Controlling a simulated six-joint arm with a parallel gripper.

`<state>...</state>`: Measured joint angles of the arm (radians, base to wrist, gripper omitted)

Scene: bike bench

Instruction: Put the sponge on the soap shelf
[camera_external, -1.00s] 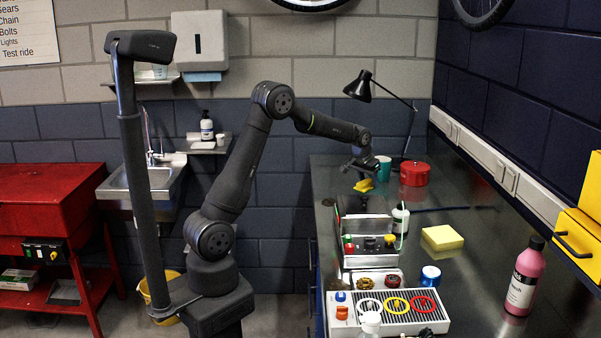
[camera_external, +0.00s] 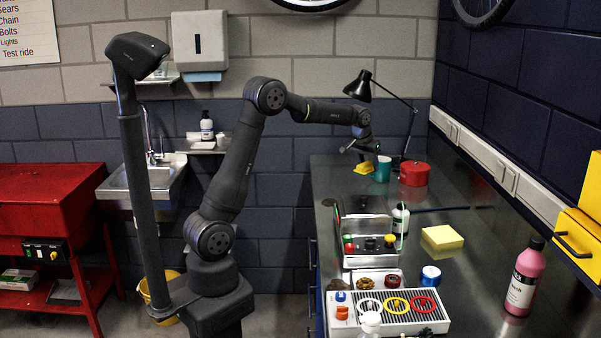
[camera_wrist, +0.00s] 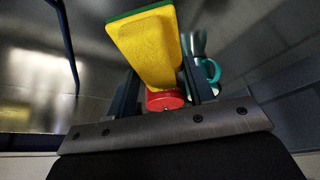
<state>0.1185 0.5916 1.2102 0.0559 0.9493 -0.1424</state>
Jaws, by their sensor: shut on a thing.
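The sponge (camera_external: 368,169) is yellow and hangs below my gripper (camera_external: 361,152) above the far end of the metal bench. In the wrist view the sponge (camera_wrist: 150,45) has a green layer along its edge and sits between the two fingers of my gripper (camera_wrist: 160,92). The fingers are shut on it. The soap shelf (camera_external: 203,151) is a small metal shelf on the back wall, right of the sink. My gripper is well to the right of the shelf.
A teal mug (camera_external: 383,170) and red pot (camera_external: 414,174) stand close to the sponge, beside a black lamp (camera_external: 361,87). A pale yellow block (camera_external: 442,237) and pink bottle (camera_external: 525,278) are nearer on the bench. A sink (camera_external: 145,182) is left of the shelf.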

